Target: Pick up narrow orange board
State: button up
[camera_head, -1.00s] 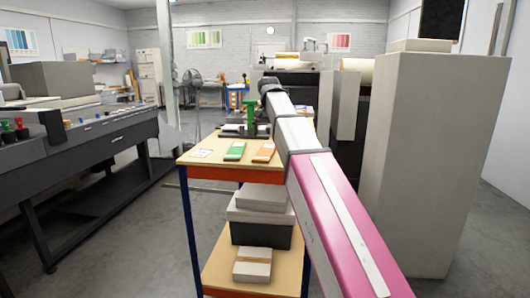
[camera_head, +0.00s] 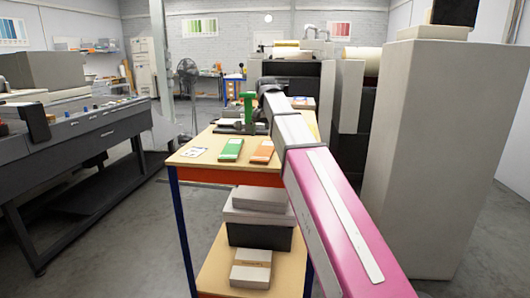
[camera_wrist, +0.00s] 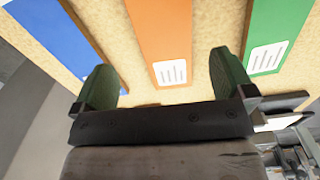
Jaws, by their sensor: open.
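The narrow orange board (camera_head: 263,151) lies flat on the wooden top of the cart (camera_head: 190,161), beside a green board (camera_head: 231,150). The orange board also shows in the wrist view (camera_wrist: 163,35), with a white label near its close end. There it lies between a blue board (camera_wrist: 65,45) on the left and the green board (camera_wrist: 272,35) on the right. My gripper (camera_wrist: 166,85) is open and empty, its two green fingers spread wide, one to each side of the orange board's near end in the picture. The head view does not show the fingers clearly.
A green upright tool (camera_head: 249,108) stands behind the boards. Boxes (camera_head: 258,232) fill the lower shelf. A tall pale block (camera_head: 430,160) stands close on the right, a long machine (camera_head: 85,150) on the left. Floor between is clear.

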aim_at(265, 149)
jog(key=shift+a+f, duration=0.15)
jog(key=shift+f, duration=1.5)
jog(key=shift+a+f, duration=0.1)
jog(key=shift+f, duration=1.55)
jog(key=c, duration=0.9)
